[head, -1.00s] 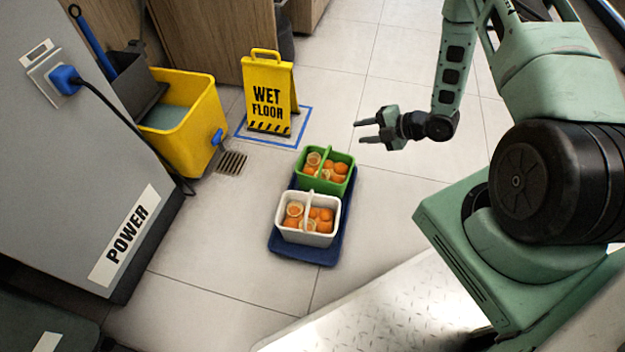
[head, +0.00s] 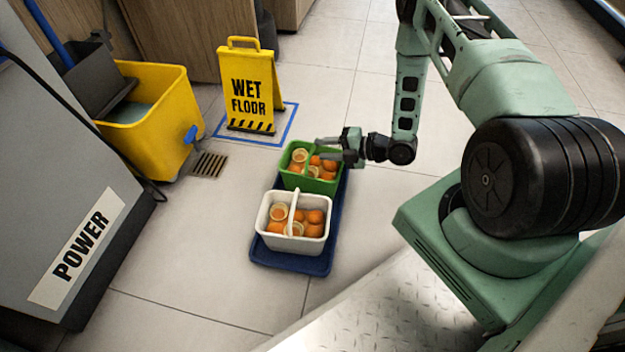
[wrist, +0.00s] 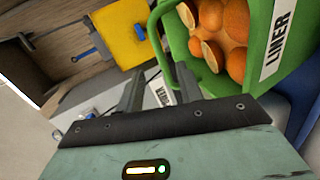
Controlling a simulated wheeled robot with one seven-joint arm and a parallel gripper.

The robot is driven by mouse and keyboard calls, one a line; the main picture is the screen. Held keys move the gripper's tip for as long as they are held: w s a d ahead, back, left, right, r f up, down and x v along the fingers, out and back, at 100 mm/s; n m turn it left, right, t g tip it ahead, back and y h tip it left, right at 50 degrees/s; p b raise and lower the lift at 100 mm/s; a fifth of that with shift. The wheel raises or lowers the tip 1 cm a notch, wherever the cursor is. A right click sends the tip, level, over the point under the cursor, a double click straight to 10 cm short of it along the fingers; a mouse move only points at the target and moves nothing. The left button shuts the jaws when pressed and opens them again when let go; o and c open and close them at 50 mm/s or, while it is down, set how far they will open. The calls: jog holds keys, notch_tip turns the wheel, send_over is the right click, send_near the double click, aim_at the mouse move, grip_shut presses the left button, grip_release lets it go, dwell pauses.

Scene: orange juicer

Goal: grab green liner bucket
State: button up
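The green bucket (head: 310,183) stands on the far part of a dark blue tray (head: 288,260), holding whole and halved oranges. In the wrist view the green bucket (wrist: 219,84), marked LINER, fills the upper right, with its green handle curving toward the fingers. My gripper (head: 328,148) is over the bucket's right side, near its handle, fingers pointing left. In the wrist view my gripper (wrist: 157,82) has its two fingers apart with a gap between them. Whether the handle lies between the fingers or beyond them is unclear.
A white bucket (head: 270,237) of oranges stands on the tray's near part. A yellow wet floor sign (head: 251,85), a yellow mop bucket (head: 165,130) and a grey power cabinet (head: 50,180) stand to the left. Floor right of the tray is clear.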

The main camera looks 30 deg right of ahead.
jog(key=shift+w+a+f, duration=0.25)
jog(key=shift+w+a, duration=0.15)
jog(key=shift+w, duration=0.1)
jog(key=b+x, duration=0.4)
jog(key=x, duration=0.1)
jog(key=shift+w+d+f, duration=0.15)
jog(key=shift+f, duration=0.15)
grip_shut()
dwell(0.9)
